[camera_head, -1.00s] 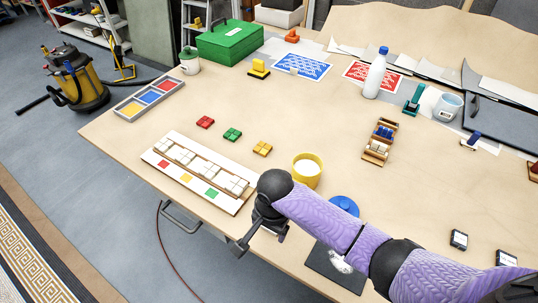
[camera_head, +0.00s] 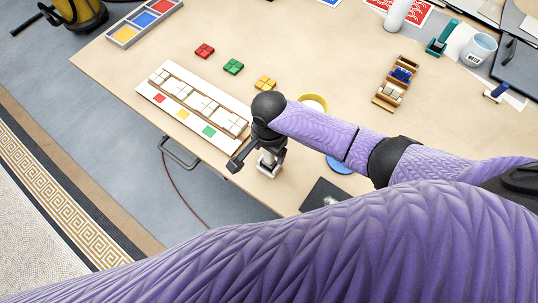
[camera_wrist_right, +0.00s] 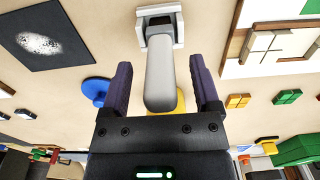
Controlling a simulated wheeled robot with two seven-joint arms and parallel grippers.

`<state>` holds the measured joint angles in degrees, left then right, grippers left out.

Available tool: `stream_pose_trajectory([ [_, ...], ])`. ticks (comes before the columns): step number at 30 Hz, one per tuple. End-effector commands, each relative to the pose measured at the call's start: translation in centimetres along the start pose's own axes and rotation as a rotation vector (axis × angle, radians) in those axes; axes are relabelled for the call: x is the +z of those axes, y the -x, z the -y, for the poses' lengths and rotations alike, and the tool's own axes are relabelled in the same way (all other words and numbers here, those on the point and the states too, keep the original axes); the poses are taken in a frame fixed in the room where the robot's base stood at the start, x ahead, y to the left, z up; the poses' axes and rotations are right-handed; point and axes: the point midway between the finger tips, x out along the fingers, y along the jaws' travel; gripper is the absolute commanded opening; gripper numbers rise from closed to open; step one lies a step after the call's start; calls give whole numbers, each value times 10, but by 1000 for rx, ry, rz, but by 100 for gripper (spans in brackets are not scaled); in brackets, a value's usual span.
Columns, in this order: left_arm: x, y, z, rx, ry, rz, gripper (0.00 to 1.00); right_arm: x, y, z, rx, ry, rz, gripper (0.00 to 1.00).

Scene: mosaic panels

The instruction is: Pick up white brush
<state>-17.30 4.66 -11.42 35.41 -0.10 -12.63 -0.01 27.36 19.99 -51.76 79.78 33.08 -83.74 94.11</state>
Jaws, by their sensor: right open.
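The white brush (camera_head: 268,165) stands near the table's front edge, under my right gripper (camera_head: 254,162). In the right wrist view the brush (camera_wrist_right: 159,80) shows a pale rounded handle pointing toward the camera and a square white-grey head at its far end. My right gripper (camera_wrist_right: 160,70) is open, its two dark fingers on either side of the handle. A gap shows on each side of the handle. In the head view my right wrist hides part of the brush. My left gripper is not in view.
A white panel (camera_head: 158,83) with tiles lies just left of the gripper. A yellow pot (camera_head: 316,101) and a blue disc (camera_head: 338,167) are partly behind my arm. A dark square mat (camera_head: 318,192) lies to the right. Red, green and yellow tile blocks lie farther back.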

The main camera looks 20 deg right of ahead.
Motion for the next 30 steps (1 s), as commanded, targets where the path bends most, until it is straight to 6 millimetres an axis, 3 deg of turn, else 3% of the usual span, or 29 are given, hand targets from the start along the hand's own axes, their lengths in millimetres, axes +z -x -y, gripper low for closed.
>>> stream_pose_trajectory([
  [3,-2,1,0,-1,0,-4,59,0,1,0,-1,0,0,77],
  [14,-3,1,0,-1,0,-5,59,0,1,0,0,0,0,1],
  [24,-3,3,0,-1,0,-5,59,0,6,0,-2,1,0,0],
  [26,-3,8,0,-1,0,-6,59,0,16,1,-3,0,1,0],
  [30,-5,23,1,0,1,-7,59,0,56,1,-5,2,0,0],
])
